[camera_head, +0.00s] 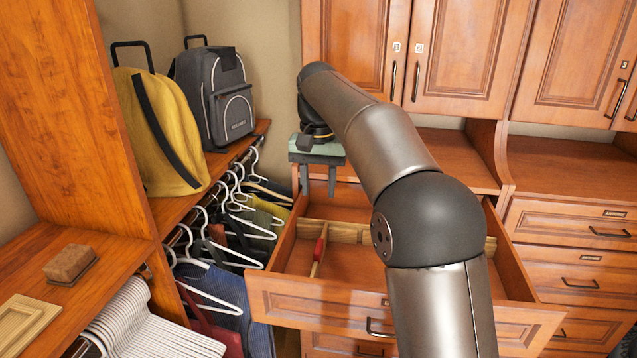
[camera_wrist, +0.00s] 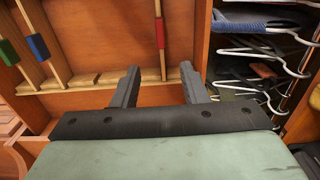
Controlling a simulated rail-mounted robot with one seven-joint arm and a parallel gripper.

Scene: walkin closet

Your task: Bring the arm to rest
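My arm reaches forward over an open wooden drawer (camera_head: 335,310). My gripper (camera_head: 331,187) hangs at the drawer's back left corner, fingers pointing down. In the wrist view my gripper (camera_wrist: 157,85) has its two dark fingers spread apart with nothing between them. A stick with a red part (camera_head: 318,256) stands in the drawer's left part, apart from the fingers; it also shows in the wrist view (camera_wrist: 160,33). My arm hides the drawer's middle and right part in the head view.
Clothes on white hangers (camera_head: 225,285) hang left of the drawer. A yellow backpack (camera_head: 165,130) and a grey backpack (camera_head: 222,100) stand on the shelf above. Closed cabinet doors (camera_head: 463,50) are behind. In the wrist view, sticks with blue (camera_wrist: 10,52) and green (camera_wrist: 38,46) parts stand nearby.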

